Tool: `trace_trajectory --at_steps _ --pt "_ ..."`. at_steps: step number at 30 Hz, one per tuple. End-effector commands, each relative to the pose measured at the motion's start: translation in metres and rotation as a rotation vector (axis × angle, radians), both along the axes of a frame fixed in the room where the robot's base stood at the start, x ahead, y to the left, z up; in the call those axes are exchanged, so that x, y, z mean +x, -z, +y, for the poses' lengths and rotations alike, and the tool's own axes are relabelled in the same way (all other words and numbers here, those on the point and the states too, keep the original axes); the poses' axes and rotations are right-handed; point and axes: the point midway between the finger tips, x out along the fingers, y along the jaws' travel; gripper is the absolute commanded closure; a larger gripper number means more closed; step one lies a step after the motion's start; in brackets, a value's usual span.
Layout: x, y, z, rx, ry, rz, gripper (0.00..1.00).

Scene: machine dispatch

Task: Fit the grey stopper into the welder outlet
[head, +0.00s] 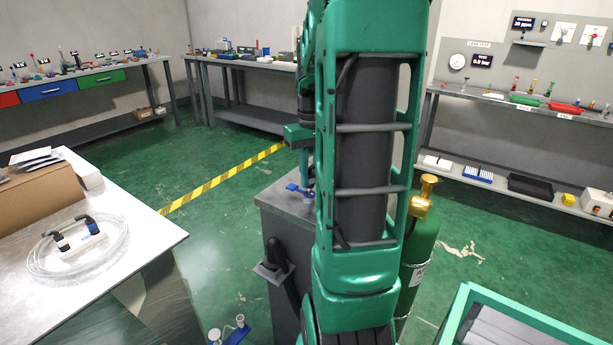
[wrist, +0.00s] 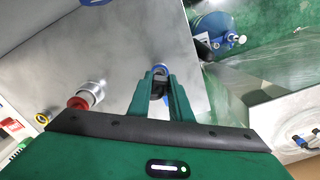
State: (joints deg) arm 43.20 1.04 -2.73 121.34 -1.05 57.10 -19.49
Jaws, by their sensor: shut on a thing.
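My gripper (wrist: 160,84) is shut on a small dark grey piece (wrist: 159,88), which I take to be the grey stopper; the fingers cover most of it. A blue ring (wrist: 161,69) shows just beyond the fingertips; I cannot tell whether the piece touches it. In the wrist view, a silver fitting with a red collar (wrist: 88,95) stands to the left of the fingers. I cannot tell which fitting is the welder outlet. In the head view, my gripper is above a grey cabinet (head: 272,206), largely hidden behind my arm. A blue part (head: 298,190) shows at the cabinet's top.
A yellow ring (wrist: 42,118) shows farther left in the wrist view. A green gas cylinder (head: 422,240) stands right of the cabinet. A table with coiled clear tubing (head: 105,262) is at left. Benches line the walls. Green floor beside the yellow-black tape (head: 215,183) is clear.

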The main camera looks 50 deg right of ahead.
Motion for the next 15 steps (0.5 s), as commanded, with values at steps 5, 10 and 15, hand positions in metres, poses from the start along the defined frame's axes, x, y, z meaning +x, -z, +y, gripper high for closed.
trace_trajectory --at_steps 5,10,15 --pt "-0.0001 0.0033 0.0003 0.001 0.000 0.000 1.00" --pt "0.0000 0.0065 0.0002 0.001 0.000 0.000 1.00" --pt "0.0002 0.0097 0.0000 0.000 0.000 0.000 1.00"
